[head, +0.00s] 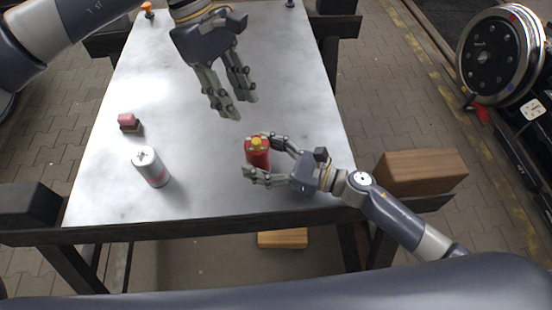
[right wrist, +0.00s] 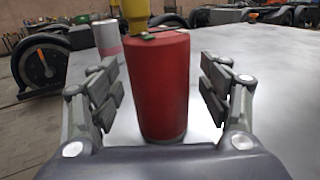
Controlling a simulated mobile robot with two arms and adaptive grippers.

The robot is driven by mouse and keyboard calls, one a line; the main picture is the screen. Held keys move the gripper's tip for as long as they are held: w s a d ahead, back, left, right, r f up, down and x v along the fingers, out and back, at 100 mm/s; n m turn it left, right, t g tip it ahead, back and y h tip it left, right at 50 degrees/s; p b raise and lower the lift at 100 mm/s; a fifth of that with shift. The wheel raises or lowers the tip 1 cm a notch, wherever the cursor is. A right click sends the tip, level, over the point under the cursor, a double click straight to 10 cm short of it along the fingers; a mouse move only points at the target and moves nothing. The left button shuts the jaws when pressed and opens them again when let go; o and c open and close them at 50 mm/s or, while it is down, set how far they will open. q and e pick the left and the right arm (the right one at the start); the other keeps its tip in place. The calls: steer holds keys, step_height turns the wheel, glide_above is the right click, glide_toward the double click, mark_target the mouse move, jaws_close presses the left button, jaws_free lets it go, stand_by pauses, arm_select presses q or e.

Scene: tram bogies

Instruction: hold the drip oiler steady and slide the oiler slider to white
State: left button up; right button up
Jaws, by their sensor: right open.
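A red cylinder with a yellow cap, which looks like the drip oiler (head: 258,158), stands upright on the table's right front part. It fills the middle of the right wrist view (right wrist: 160,90), with a small dark piece at its top rim. I cannot make out a slider or its colour marks. My right gripper (head: 260,157) is open, with one finger on each side of the red cylinder; gaps show on both sides in the right wrist view. My left gripper (head: 238,108) is open and empty, above the table behind the red cylinder, pointing down.
A grey-white can (head: 150,168) with a pink band stands at the table's front left. A small red-and-brown block (head: 129,123) lies behind it. An orange knob-like item (head: 147,9) is at the far left corner. The table's middle (head: 170,80) is clear.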

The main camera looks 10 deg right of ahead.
mark_target(256, 140)
steer(key=shift+w+a, duration=0.15)
steer(key=shift+a, duration=0.15)
steer(key=c, duration=1.2)
arm_select(q)
steer(key=shift+o, duration=0.8)
arm_select(e)
steer(key=shift+c, duration=0.2)
arm_select(q)
steer(key=s+d+r+n+t+y, duration=0.2)
steer(key=s+d+r+n+y, duration=0.1)
steer(key=n, duration=0.2)
steer(key=f, duration=1.2)
steer(key=shift+w+d+f, duration=0.1)
steer(key=shift+w, duration=0.2)
